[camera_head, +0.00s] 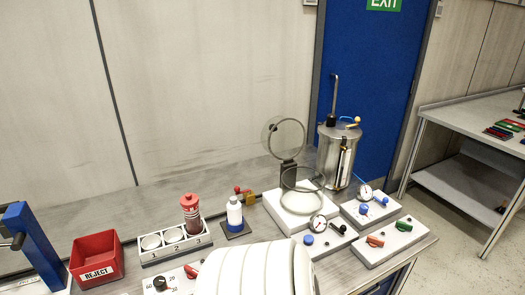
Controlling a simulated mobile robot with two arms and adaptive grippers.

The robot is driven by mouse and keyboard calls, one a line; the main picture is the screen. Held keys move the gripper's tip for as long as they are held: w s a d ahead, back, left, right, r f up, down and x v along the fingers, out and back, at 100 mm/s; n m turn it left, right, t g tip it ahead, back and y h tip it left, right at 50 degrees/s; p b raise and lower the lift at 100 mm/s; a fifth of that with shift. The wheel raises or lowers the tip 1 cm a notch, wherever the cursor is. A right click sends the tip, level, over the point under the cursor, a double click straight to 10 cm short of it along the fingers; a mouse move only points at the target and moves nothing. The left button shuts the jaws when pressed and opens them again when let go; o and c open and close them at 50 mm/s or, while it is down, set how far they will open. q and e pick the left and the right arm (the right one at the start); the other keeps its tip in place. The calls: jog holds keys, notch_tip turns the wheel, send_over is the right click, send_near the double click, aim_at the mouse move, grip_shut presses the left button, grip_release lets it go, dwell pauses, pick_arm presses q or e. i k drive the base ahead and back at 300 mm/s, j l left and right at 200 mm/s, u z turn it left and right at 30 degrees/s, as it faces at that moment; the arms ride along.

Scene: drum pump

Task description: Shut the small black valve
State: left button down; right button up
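A small black valve handle (338,228) sits on a low white block at the right part of the bench. It lies beside a round gauge (318,224) and a blue knob (308,240). The handle looks slanted across its mount, but at this size I cannot tell whether the valve is open or shut. Neither of my grippers shows in the head view. A white ribbed part of my own body covers the front middle of the bench, close to the valve block.
Right of the valve are blocks with blue knobs (381,200) and with red and green handles (404,225). Left are a bottle (234,212), a numbered rack (176,246) and a red REJECT bin (97,258).

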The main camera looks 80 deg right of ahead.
aim_at(342, 229)
jog(key=z, duration=3.35)
